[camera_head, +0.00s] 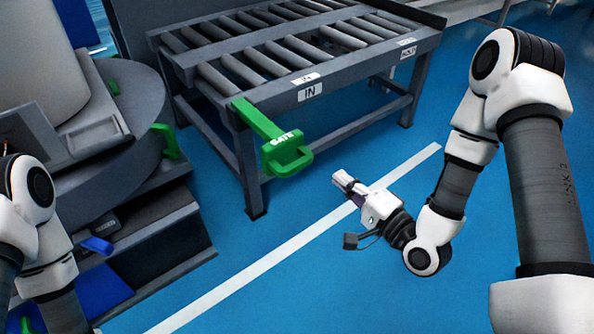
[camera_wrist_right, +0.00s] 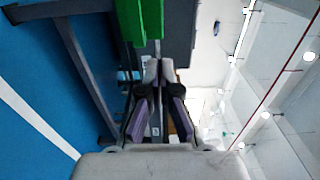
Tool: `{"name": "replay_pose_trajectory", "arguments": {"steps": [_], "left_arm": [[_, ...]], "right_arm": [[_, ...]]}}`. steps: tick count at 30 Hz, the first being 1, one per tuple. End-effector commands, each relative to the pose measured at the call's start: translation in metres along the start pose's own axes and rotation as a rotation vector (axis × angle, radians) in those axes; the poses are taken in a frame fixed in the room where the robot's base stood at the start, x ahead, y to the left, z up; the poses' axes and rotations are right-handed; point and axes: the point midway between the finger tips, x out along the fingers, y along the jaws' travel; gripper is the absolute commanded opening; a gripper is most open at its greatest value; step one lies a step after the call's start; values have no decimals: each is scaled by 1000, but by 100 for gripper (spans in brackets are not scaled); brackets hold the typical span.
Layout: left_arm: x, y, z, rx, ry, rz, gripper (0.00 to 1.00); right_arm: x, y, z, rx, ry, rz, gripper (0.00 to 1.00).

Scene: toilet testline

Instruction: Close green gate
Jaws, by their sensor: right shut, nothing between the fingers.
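The green gate (camera_head: 270,134) is a flat bar with a handle loop, marked GATE, at the near left corner of the roller conveyor (camera_head: 311,93). It sticks out from the conveyor's end toward the front. My right gripper (camera_head: 340,178) is shut and empty, to the right of the gate handle and apart from it in the head view. In the right wrist view the green gate (camera_wrist_right: 150,20) shows at the top, just beyond the fingertips (camera_wrist_right: 160,64). My left arm shows at the left edge of the head view, but its gripper is out of view.
A round grey machine (camera_head: 120,115) with green handles (camera_head: 166,140) and a blue part (camera_head: 97,245) stands at the left. A white line (camera_head: 262,258) crosses the blue floor. The floor in front of the conveyor is clear.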

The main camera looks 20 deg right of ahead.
Motion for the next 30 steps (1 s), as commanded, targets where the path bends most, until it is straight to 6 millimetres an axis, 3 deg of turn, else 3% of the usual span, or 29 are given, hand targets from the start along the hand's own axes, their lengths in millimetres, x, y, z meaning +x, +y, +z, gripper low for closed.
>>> {"name": "replay_pose_trajectory", "arguments": {"steps": [4, 10, 13, 21, 25, 30], "left_arm": [[14, 0, 0, 0, 1, 0, 65], [54, 0, 0, 0, 0, 0, 65], [54, 0, 0, 0, 0, 0, 65], [77, -1, -1, -4, 3, 0, 65], [85, -1, -2, -6, 4, -1, 65], [87, -1, -2, -7, 5, -1, 65]], "right_arm": [[7, 2, 1, -3, -4, -4, 0], [29, 6, 1, -8, -4, -5, 0], [53, 1, 2, -11, -6, -2, 0], [111, 3, 1, -8, -3, -1, 0], [130, 1, 1, -6, -2, 0, 0], [140, -1, 1, -3, -2, 2, 0]]}}
